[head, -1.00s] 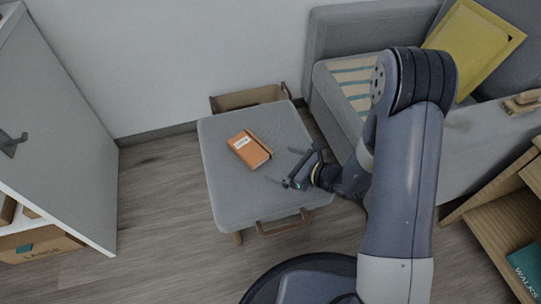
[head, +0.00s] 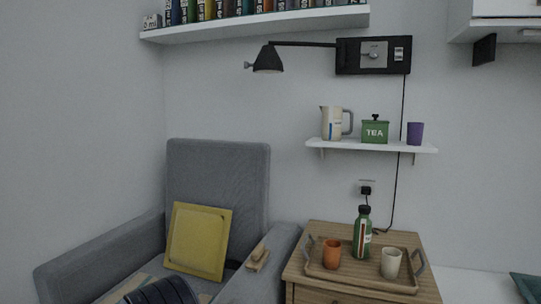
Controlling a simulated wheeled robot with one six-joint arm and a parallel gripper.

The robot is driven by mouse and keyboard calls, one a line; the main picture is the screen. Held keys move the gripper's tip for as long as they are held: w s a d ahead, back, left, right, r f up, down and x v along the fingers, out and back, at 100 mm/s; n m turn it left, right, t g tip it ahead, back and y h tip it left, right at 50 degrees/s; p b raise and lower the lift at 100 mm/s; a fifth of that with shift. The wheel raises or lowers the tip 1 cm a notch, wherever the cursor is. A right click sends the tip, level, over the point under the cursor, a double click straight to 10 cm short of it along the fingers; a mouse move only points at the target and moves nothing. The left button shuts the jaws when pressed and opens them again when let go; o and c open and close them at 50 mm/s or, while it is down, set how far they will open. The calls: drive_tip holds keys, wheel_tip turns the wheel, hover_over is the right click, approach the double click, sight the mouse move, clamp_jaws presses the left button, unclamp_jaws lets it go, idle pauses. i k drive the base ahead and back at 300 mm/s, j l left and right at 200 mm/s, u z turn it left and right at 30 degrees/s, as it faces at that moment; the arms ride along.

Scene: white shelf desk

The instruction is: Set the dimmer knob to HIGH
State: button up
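The dimmer knob (head: 374,56) sits on a light grey plate in a black wall panel (head: 346,57), high on the wall at the upper right of the head view. A short pale bar extends left from the knob's round part. The scale markings are too small to read. A small white switch (head: 399,54) is beside it on the same panel. A black lamp (head: 267,60) hangs from a thin arm reaching left from the panel, and it looks unlit. My gripper is out of view; only a dark piece of my arm shows at the bottom edge.
Below the panel, a white shelf (head: 370,147) holds a pitcher, a green TEA tin and a purple cup. A wooden cabinet (head: 315,232) carries a tray with a bottle and two cups. A grey armchair (head: 218,155) stands left. A book shelf (head: 260,24) is above.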

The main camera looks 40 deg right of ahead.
sight(374, 54)
drive_tip(key=k+l+z, duration=0.15)
drive_tip(key=z, duration=0.15)
drive_tip(key=k+l+z, duration=0.1)
drive_tip(key=l+z, duration=0.25)
drive_tip(key=z, duration=0.35)
drive_tip(key=j+z, duration=0.3)
drive_tip(key=z, duration=0.15)
drive_tip(key=j+z, duration=0.45)
drive_tip(key=i+l, duration=0.05)
drive_tip(key=l, duration=0.05)
